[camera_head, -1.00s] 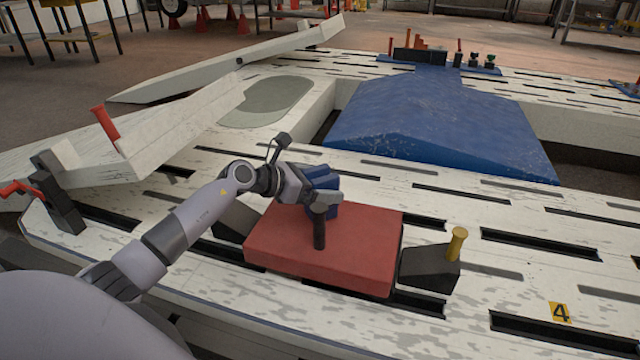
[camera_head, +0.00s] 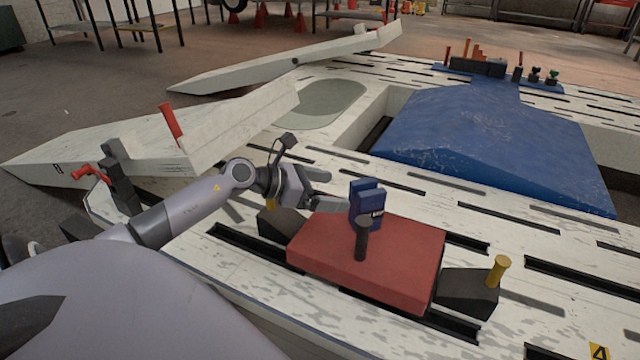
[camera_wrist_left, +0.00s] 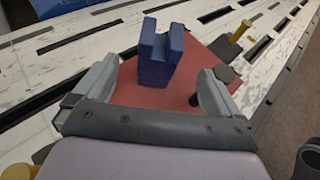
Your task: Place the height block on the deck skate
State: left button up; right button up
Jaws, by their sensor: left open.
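The height block (camera_head: 366,205) is a blue block with a slot in its top. It stands upright on the deck skate (camera_head: 330,262), a flat red slab with a dark upright knob (camera_head: 362,242) at its near part. My left gripper (camera_head: 326,189) is open and empty, to the left of the block and apart from it. In the left wrist view the block (camera_wrist_left: 154,70) shows ahead, between the open fingers, with the red slab (camera_wrist_left: 130,95) under it. The underside of the block is hidden. My right gripper is not in view.
The skate lies on a worn white slotted bench deck (camera_head: 520,255). A dark wedge with a yellow peg (camera_head: 499,268) is at its right. A blue sloped cover (camera_head: 490,140) lies behind. A white ramp with a red handle (camera_head: 171,122) is at the left.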

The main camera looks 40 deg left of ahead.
pick_arm(q)
jog(key=shift+v, duration=0.85)
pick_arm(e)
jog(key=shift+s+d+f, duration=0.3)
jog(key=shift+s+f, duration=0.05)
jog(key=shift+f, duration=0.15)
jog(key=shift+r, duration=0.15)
